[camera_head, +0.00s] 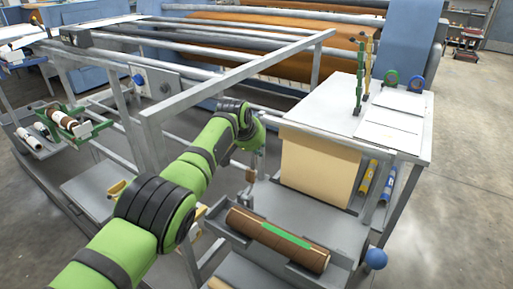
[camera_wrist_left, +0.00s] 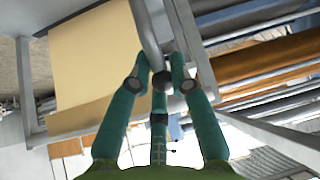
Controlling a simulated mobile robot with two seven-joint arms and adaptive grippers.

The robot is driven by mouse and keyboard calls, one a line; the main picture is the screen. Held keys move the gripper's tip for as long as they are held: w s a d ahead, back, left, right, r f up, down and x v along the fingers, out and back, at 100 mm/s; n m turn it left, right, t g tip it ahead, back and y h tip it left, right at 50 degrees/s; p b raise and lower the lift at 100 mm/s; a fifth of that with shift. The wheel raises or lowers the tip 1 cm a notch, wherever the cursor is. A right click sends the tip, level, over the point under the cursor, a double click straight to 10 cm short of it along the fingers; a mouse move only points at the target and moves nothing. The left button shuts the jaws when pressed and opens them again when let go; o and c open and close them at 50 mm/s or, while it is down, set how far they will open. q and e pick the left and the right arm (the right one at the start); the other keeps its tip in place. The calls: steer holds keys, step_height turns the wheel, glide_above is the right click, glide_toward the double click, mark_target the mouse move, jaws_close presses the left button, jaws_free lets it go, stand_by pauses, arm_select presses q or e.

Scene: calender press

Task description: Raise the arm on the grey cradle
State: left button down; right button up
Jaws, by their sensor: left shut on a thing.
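The grey cradle (camera_head: 337,252) stands at the lower middle of the head view. A brown roll (camera_head: 245,222) with a green strip on it lies in the cradle. My left gripper (camera_head: 258,148) is beyond the cradle's left end, above it. In the left wrist view its green fingers (camera_wrist_left: 160,80) are closed around a grey bar (camera_wrist_left: 147,25). The bar's link to the cradle is not clear. An upright piece with a brown block (camera_head: 250,175) rises by the cradle's left end, just below the gripper. My right gripper is out of view.
A grey metal frame (camera_head: 235,77) spans the area behind my left arm. A beige panel (camera_head: 318,165) hangs beside a white-topped table (camera_head: 415,142) at right. A green cradle (camera_head: 85,130) is at far left.

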arm_select(q)
steer(key=shift+w+r, duration=0.2)
steer(key=shift+r, duration=0.05)
steer(key=c, duration=1.2)
jaws_free()
steer(key=shift+o, duration=0.2)
steer(key=shift+f, duration=0.2)
steer(key=shift+s+r, duration=0.1)
steer(key=shift+r, duration=0.1)
steer(key=v, duration=1.1)
steer(key=shift+s+a+r, duration=0.15)
steer(key=shift+s+r, duration=0.05)
steer(key=shift+s, duration=0.05)
